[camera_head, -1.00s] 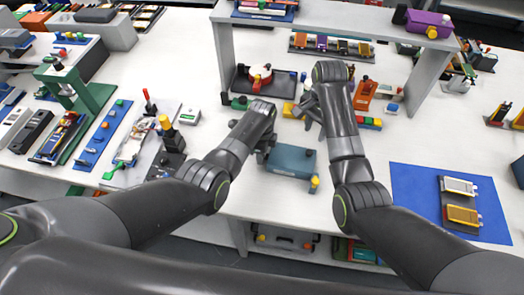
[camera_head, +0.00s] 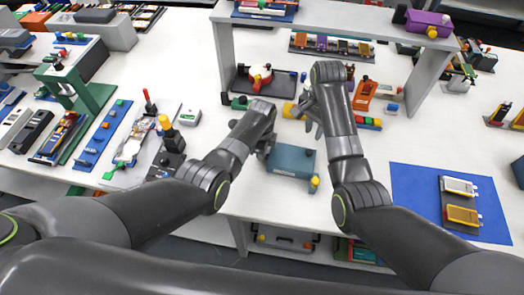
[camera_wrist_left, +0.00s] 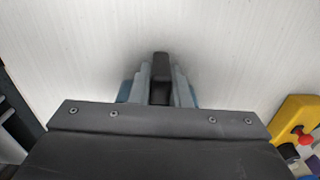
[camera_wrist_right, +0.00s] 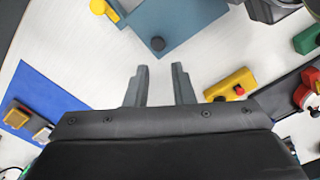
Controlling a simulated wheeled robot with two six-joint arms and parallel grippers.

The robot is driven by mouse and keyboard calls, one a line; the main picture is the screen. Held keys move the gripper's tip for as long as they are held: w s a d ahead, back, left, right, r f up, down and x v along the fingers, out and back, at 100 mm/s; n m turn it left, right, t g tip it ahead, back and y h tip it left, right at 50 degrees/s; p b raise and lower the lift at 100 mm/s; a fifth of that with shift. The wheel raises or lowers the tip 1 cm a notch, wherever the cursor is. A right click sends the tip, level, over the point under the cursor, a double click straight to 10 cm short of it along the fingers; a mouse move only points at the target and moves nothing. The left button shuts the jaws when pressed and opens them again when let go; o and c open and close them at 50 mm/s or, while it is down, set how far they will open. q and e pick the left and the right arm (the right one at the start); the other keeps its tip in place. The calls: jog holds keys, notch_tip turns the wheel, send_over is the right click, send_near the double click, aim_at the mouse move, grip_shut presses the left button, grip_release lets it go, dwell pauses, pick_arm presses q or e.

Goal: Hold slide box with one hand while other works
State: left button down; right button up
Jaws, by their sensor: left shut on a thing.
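The slide box is a teal box (camera_head: 292,161) on the white table in the middle of the head view, with a yellow knob (camera_head: 314,182) at its right end. My left gripper (camera_head: 267,149) is at its left end. In the left wrist view, the left fingers (camera_wrist_left: 160,78) close on a dark part, with bits of teal showing beside them. My right gripper (camera_head: 309,121) hangs behind the box, apart from it.
A yellow block (camera_head: 291,111) lies behind the box, close to my right gripper. A grey shelf (camera_head: 300,14) stands over the back of the table. A blue mat (camera_head: 415,190) with two flat cells is at the right. Several fixtures fill the left side.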

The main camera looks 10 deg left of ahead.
aim_at(300, 154)
jog(key=shift+w+a+f+n, duration=0.1)
jog(key=shift+a+f+n, duration=0.1)
jog(key=shift+a, duration=0.45)
jog(key=shift+a+f+n, duration=0.2)
jog(key=shift+a, duration=0.4)
grip_shut()
jog(key=shift+a+f, duration=0.15)
jog(key=shift+f, duration=2.2)
jog(key=shift+a+f, duration=0.15)
jog(key=shift+f, duration=2.15)
jog(key=shift+d, duration=0.4)
